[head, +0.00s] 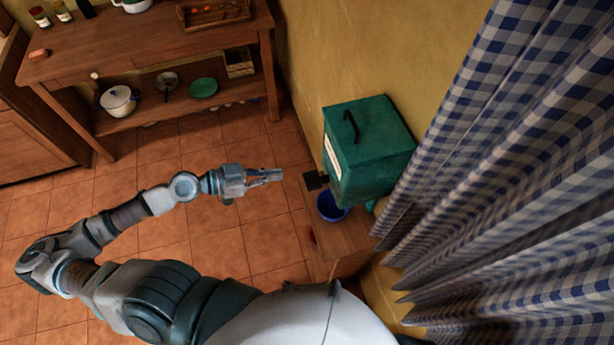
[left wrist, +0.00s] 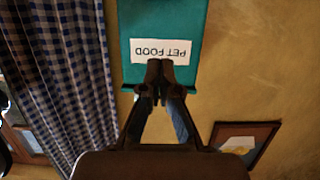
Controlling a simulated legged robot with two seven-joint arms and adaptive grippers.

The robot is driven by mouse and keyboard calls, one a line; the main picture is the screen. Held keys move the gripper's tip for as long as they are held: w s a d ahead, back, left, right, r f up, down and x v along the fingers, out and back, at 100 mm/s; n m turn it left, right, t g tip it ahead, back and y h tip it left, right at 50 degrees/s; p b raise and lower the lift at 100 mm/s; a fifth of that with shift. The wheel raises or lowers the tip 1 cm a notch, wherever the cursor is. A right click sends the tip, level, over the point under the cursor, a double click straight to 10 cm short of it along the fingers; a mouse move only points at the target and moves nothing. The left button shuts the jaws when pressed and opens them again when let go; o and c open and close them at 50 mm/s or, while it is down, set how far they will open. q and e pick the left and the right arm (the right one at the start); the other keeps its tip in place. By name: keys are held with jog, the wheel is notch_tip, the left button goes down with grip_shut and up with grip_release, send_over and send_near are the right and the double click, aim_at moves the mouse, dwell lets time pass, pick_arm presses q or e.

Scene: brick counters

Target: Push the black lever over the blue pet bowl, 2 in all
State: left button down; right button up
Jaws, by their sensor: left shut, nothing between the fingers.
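The green pet food dispenser (head: 368,150) stands by the yellow wall, with a black handle on its lid. The black lever (head: 316,180) sticks out from its lower front, over the blue pet bowl (head: 331,206). My left gripper (head: 279,175) is shut and empty, to the left of the lever and apart from it, pointing towards it. In the left wrist view the shut fingers (left wrist: 160,66) reach in front of the dispenser's PET FOOD label (left wrist: 166,50). The lever and bowl cannot be made out there. My right gripper is not in view.
The dispenser and bowl are on a small wooden stand (head: 345,240). A blue checked curtain (head: 500,130) hangs close on the right. A wooden table (head: 150,45) with a lower shelf of dishes stands at the back left. The tiled floor between is clear.

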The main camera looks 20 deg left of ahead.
pick_arm(q)
jog(key=p, duration=0.3)
send_over(306, 181)
jog(key=shift+f, duration=0.85)
notch_tip(306, 181, down, 4)
jog(key=shift+d+r, duration=0.1)
jog(key=shift+r, duration=0.05)
jog(key=shift+f, duration=0.55)
notch_tip(306, 181, down, 4)
jog(key=b, duration=0.5)
jog(key=shift+s, duration=0.1)
